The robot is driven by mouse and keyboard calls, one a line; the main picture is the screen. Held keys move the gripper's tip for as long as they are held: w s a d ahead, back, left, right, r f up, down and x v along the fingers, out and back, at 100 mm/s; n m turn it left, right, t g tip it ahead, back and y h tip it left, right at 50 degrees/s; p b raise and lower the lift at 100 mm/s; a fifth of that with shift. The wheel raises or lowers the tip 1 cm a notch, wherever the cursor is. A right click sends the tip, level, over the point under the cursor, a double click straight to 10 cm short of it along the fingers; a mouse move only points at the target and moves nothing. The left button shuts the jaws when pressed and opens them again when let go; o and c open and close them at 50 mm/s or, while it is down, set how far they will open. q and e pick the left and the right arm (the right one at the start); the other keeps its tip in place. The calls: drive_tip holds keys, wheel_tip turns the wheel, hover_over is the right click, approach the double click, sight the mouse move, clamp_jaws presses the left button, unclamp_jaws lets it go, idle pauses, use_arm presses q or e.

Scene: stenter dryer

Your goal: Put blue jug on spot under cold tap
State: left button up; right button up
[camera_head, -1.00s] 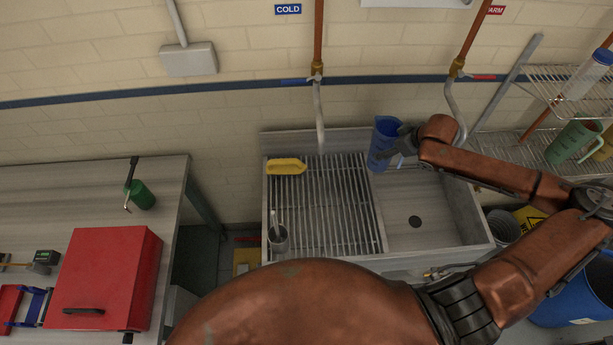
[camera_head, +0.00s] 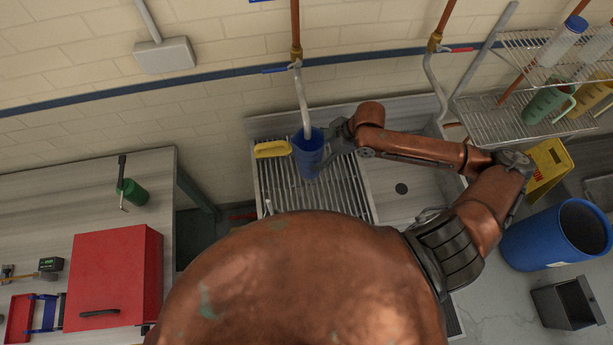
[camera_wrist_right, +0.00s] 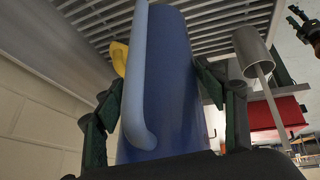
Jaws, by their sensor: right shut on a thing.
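The blue jug (camera_head: 309,155) is over the slatted drainboard of the sink, in the head view. My right gripper (camera_head: 331,148) is shut on the jug from its right side. The jug looks close to upright, and I cannot tell whether its base touches the slats. In the right wrist view the jug (camera_wrist_right: 170,80) fills the space between the fingers of my gripper (camera_wrist_right: 165,105), its pale blue handle towards the camera. The cold tap's spout (camera_head: 304,105) ends at the jug's mouth. The spot itself is hidden.
A yellow brush-like object (camera_head: 272,149) lies just left of the jug. A metal cup (camera_wrist_right: 253,55) stands on the slats in the wrist view. The sink basin (camera_head: 400,205) is right of the drainboard. The warm tap's spout (camera_head: 438,90) hangs behind the basin.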

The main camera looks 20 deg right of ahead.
drive_tip(key=shift+w+a+r+n+g, duration=0.3)
drive_tip(key=shift+w+r+n, duration=0.1)
drive_tip(key=shift+w+n, duration=0.15)
wheel_tip(320, 180, down, 9)
drive_tip(key=shift+d+f+p, duration=0.1)
drive_tip(key=shift+p, duration=0.55)
drive_tip(key=o, duration=1.2)
drive_tip(key=shift+f, duration=0.1)
drive_tip(key=b+v, duration=0.1)
drive_tip(key=v, duration=1.1)
drive_tip(key=shift+d, duration=0.1)
